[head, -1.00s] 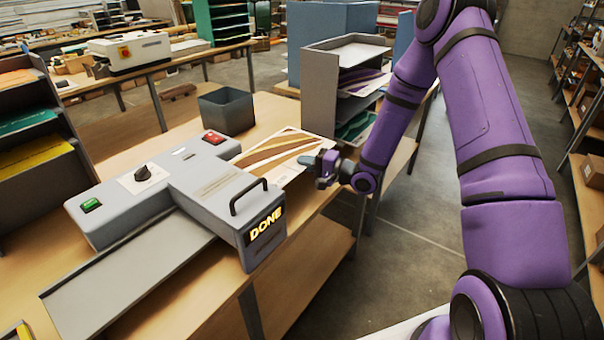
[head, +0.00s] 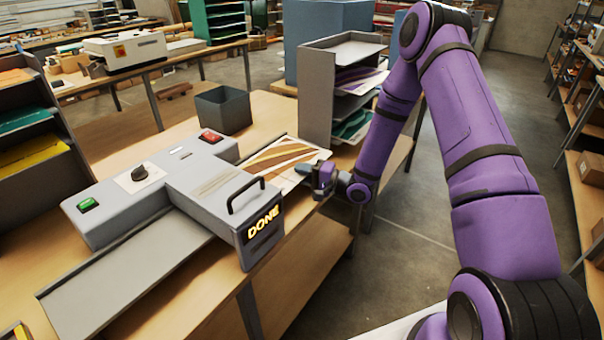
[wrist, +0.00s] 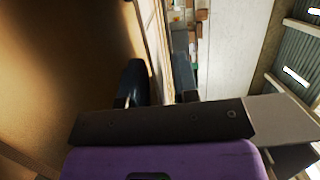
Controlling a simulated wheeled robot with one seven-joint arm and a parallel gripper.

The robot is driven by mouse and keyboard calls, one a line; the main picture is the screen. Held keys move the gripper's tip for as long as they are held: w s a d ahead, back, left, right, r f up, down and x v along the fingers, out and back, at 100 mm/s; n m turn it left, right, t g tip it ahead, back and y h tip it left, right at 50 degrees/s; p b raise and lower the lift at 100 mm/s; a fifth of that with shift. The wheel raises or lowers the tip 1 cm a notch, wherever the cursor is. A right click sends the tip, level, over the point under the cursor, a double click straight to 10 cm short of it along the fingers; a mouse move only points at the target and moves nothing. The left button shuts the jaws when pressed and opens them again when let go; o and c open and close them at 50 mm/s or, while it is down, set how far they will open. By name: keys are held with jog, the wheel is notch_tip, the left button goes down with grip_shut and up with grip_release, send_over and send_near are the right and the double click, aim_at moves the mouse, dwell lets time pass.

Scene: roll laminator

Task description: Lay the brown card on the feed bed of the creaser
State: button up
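The brown card (head: 284,152), with cream and brown wavy bands, lies at the far right side of the grey laminator (head: 205,185), its right end near the table edge. My gripper (head: 310,172) is at the card's right end, low beside the table edge. In the wrist view my gripper's two dark fingers (wrist: 158,82) stand apart with a gap between them. A thin pale edge runs into that gap; I cannot tell if it is the card or the table. A white machine (head: 125,47) on the back table may be the creaser; its bed is unclear.
The laminator shows "DONE" (head: 264,222) and has a black handle. A dark open bin (head: 223,109) stands behind it. A grey shelf unit (head: 318,95) with sheets stands just beyond the card. Shelves line the right wall; the floor (head: 470,130) between is open.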

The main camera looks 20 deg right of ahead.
jog(key=shift+r, duration=0.15)
jog(key=v, duration=1.2)
jog(key=w+d+r+n+g+h, duration=0.15)
jog(key=w+r+n+h, duration=0.3)
jog(key=r+h, duration=0.5)
jog(key=s+d+r+n+h, duration=0.1)
jog(key=s+r+h, duration=0.1)
jog(key=r, duration=0.4)
jog(key=s+d+r+h, duration=0.2)
jog(key=r, duration=0.5)
jog(key=s+a+r+g+h, duration=0.2)
jog(key=s+r, duration=0.7)
jog(key=s, duration=0.3)
jog(key=s+a+r+n+g+y, duration=0.1)
jog(key=s+a, duration=0.1)
jog(key=s, duration=0.7)
jog(key=s+a+r+n+g, duration=0.1)
jog(key=s+a+g, duration=0.1)
jog(key=s, duration=0.7)
jog(key=shift+s+a+r+y, duration=0.2)
jog(key=shift+a+r+y, duration=0.15)
jog(key=shift+a, duration=0.1)
